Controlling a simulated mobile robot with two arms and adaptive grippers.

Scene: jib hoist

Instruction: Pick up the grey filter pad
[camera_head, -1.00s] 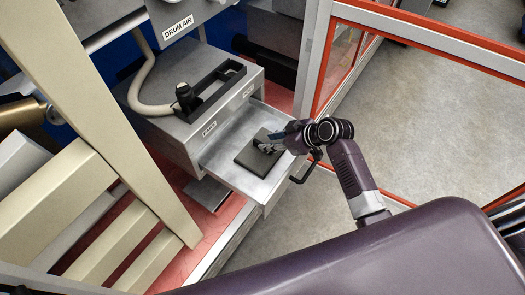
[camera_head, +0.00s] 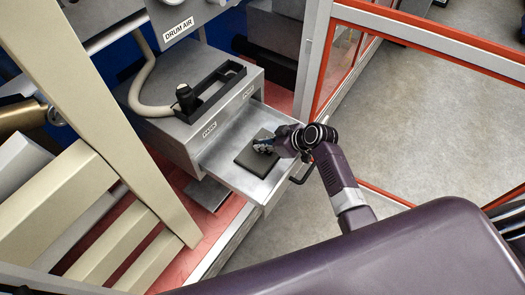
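The grey filter pad (camera_head: 252,165) is a flat dark square lying in the open metal drawer (camera_head: 230,175). My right gripper (camera_head: 263,146) is over the upper right part of the pad and hides some of it. The fingertips look close to the pad, but I cannot tell whether they touch it. The fingers are small and seen from above, so their opening is unclear. My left gripper is not in view.
The drawer sticks out of a grey metal cabinet (camera_head: 180,130) with a black handle frame and a hose on top. A black drawer handle (camera_head: 303,173) is close under my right wrist. Cream beams (camera_head: 100,110) stand at the left, and an orange-edged frame (camera_head: 320,60) at the right.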

